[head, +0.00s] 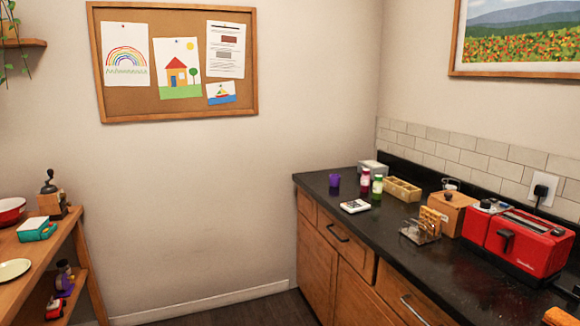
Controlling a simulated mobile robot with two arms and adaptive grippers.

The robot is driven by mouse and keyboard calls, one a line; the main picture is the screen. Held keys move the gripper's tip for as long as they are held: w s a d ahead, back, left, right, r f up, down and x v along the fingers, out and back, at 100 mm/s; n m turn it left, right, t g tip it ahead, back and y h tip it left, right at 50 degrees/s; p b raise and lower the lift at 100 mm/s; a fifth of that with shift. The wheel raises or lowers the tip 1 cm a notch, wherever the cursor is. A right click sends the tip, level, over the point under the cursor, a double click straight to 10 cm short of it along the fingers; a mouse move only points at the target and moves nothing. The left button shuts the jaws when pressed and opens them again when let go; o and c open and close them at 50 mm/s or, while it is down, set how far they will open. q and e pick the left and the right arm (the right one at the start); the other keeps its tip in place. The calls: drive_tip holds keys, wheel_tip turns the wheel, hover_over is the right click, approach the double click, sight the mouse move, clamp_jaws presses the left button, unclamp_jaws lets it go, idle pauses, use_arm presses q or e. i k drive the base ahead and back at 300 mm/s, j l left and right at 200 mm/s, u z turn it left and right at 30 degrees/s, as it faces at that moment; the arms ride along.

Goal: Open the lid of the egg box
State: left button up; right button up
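A small pale grey box (373,168) sits at the far end of the dark counter, against the wall. It may be the egg box, but it is too small and partly covered by bottles to tell, and I cannot make out the state of a lid. A yellowish tray with compartments (403,189) lies to its right, open at the top. Neither of my grippers is in the head view.
A wooden shelf (50,248) stands left; floor between.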

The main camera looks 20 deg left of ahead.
sight(376, 168)
drive_tip(key=u, duration=0.25)
drive_tip(key=i+z, duration=0.1)
drive_tip(key=z, duration=0.45)
drive_tip(key=i+j+z, duration=0.2)
drive_tip(key=j, duration=0.15)
drive_tip(key=i+j+z, duration=0.2)
drive_tip(key=j, duration=0.15)
drive_tip(key=j+z, duration=0.2)
drive_tip(key=j, duration=0.2)
drive_tip(key=i+j+z, duration=0.25)
drive_tip(key=j, duration=0.15)
drive_tip(key=k, duration=0.1)
